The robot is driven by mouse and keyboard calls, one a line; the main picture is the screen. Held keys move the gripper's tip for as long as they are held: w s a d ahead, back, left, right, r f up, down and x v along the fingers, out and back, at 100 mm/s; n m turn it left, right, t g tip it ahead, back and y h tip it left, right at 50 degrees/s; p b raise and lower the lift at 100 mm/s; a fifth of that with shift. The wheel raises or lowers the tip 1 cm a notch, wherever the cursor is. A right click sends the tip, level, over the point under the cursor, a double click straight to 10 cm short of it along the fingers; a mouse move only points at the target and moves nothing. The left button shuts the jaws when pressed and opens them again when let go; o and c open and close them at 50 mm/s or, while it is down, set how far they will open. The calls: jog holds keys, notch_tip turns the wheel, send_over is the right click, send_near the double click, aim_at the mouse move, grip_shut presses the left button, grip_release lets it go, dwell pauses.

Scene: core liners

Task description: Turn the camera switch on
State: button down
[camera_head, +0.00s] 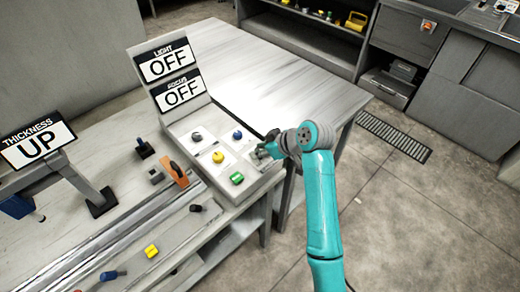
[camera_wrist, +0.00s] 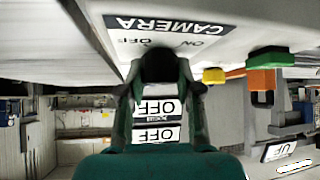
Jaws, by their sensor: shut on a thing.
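The camera switch is a dark knob (camera_wrist: 160,64) on a white plate marked CAMERA (camera_wrist: 168,24), seen upside down in the wrist view. The words ON and OFF stand on the plate beside the knob. My gripper (camera_wrist: 164,82) is shut on the knob, one finger on each side. In the head view my gripper (camera_head: 262,151) is at the right side of the sloped control panel (camera_head: 205,118) and hides the knob. Which way the knob points cannot be told.
The panel also carries a grey knob (camera_head: 196,137), a blue knob (camera_head: 237,135), a yellow knob (camera_head: 217,157) and a green button (camera_head: 236,178). The LIGHT sign (camera_head: 166,63) and FOCUS sign (camera_head: 183,91) read OFF. The THICKNESS sign (camera_head: 38,143) reads UP.

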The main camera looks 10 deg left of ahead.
jog(key=m+t+h, duration=0.2)
jog(key=m, duration=0.2)
jog(key=shift+s+a+t, duration=0.1)
jog(key=shift+t, duration=0.3)
jog(key=m+t+h, duration=0.1)
jog(key=m, duration=0.1)
jog(key=m+h, duration=0.2)
jog(key=shift+m+t, duration=0.4)
jog(key=m+h, duration=0.3)
jog(key=shift+a+m+t, duration=0.1)
jog(key=shift+m+t, duration=0.2)
jog(key=shift+m, duration=0.1)
jog(key=m+h, duration=0.3)
jog(key=m, duration=0.1)
jog(key=shift+m+h, duration=0.3)
jog(key=shift+g, duration=0.4)
jog(key=c, duration=0.8)
grip_release()
